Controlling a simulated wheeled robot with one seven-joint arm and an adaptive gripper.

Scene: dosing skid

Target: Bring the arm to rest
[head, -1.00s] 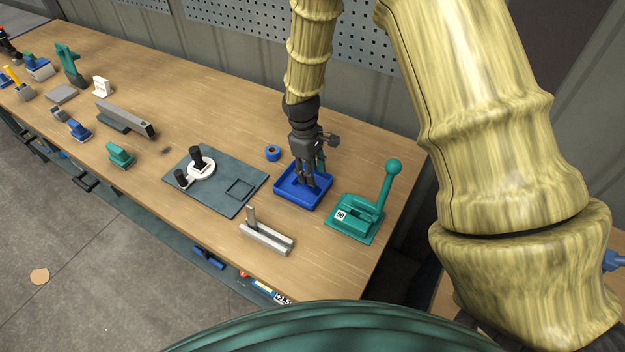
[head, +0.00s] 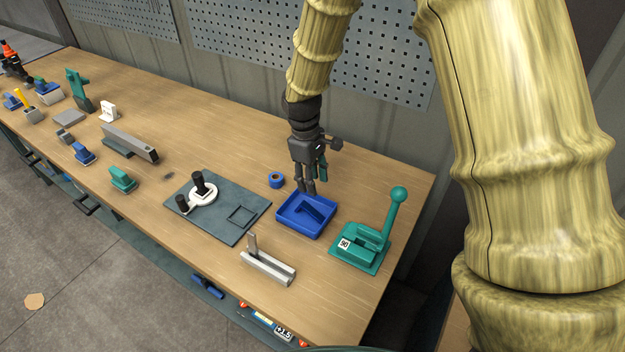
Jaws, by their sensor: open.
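My gripper (head: 312,188) hangs fingers down from my arm, just above the back edge of a blue tray (head: 287,226). Its fingers look apart and nothing shows between them. A dark blue angled piece (head: 311,209) lies in the tray, apart from the fingers. My arm comes in from the right side of the view and reaches over the back of the workbench (head: 160,215).
A green lever press (head: 367,240) with a ball-topped handle stands right of the tray. A dark plate (head: 222,226) with a white part (head: 203,194) is to the left. A grey metal bracket (head: 267,266) lies in front. A perforated panel (head: 330,60) rises behind.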

